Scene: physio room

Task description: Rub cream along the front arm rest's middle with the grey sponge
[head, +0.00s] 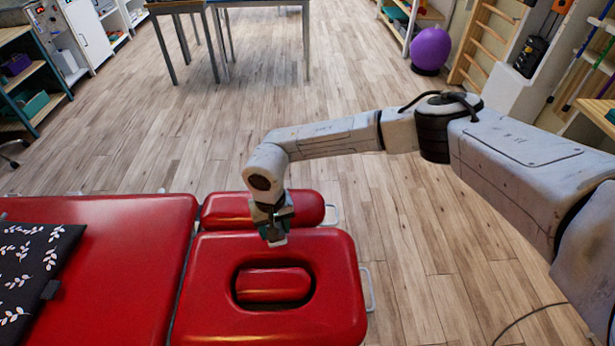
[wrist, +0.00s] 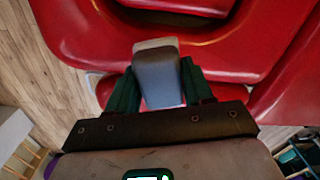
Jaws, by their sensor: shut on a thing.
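My gripper (head: 271,226) is shut on the grey sponge (wrist: 157,75), a small block with a paler end, held between the green fingers. In the head view the sponge (head: 276,241) shows below the fingers, over the far edge of the red face cushion (head: 335,290). I cannot tell whether it touches. A red padded arm rest (head: 310,206) lies just beyond that cushion, its middle partly hidden by my gripper. Another red pad (head: 272,287) shows through the cushion's oval hole. I cannot tell which pad is the front arm rest. No cream is visible.
The red treatment table (head: 130,255) extends left, with a dark leaf-patterned pillow (head: 35,262) on it. Metal handles (head: 368,288) stick out at the cushion's right. A purple ball (head: 431,48) stands far back.

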